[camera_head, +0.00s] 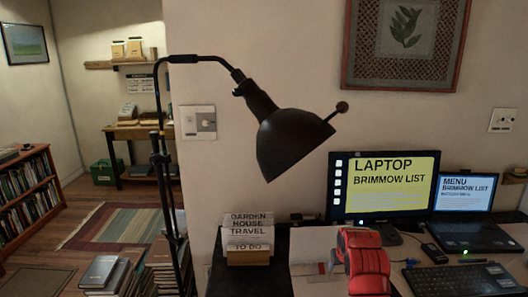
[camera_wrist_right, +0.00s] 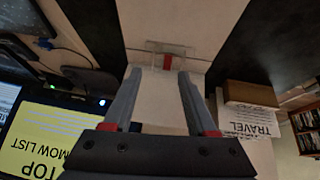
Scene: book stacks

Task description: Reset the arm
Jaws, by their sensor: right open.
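My right gripper (camera_head: 342,258) hangs over the desk in front of the monitor, at the end of my red right arm. In the right wrist view the right gripper (camera_wrist_right: 159,74) has its two grey fingers apart with nothing held between them. A small clear-and-red item (camera_wrist_right: 168,60) lies on the pale desk strip beyond the fingertips and does not touch them. It also shows left of the arm in the head view (camera_head: 321,268). My left gripper is not in view.
A card holder (camera_head: 248,256) with labelled cards stands left of the arm. A black lamp (camera_head: 290,140) arches above. The monitor (camera_head: 384,184), laptop (camera_head: 468,208) and keyboard (camera_head: 465,278) are close on the right. Book stacks (camera_head: 105,274) stand on the floor at left.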

